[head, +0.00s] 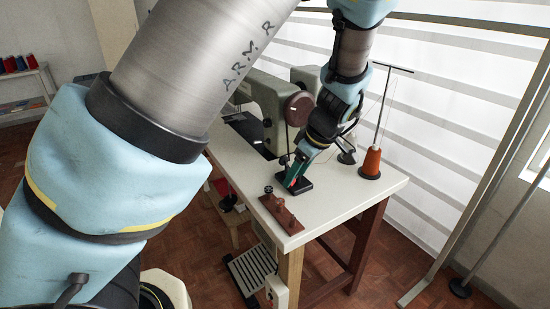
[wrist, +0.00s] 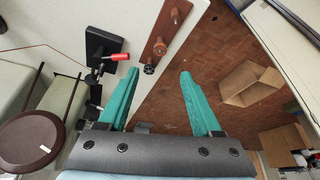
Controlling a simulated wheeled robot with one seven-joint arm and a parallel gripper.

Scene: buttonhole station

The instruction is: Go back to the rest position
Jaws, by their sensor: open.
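My gripper (head: 297,172) is open over the front part of the sewing table, and its teal fingers point down. In the wrist view, the two fingertips (wrist: 159,72) are wide apart with nothing held between them. The white table top (head: 335,192) lies below. A black fixture (head: 304,185) stands by the fingers in the head view. The wrist view shows this fixture (wrist: 98,46) with a red handle (wrist: 115,57), left of the left finger. How far the fingers are above the table is hard to tell.
A brown wooden strip with pegs (head: 282,215) lies along the table's front edge. The sewing machine (head: 262,100) stands behind my gripper, with an orange thread cone (head: 371,162) to the right.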

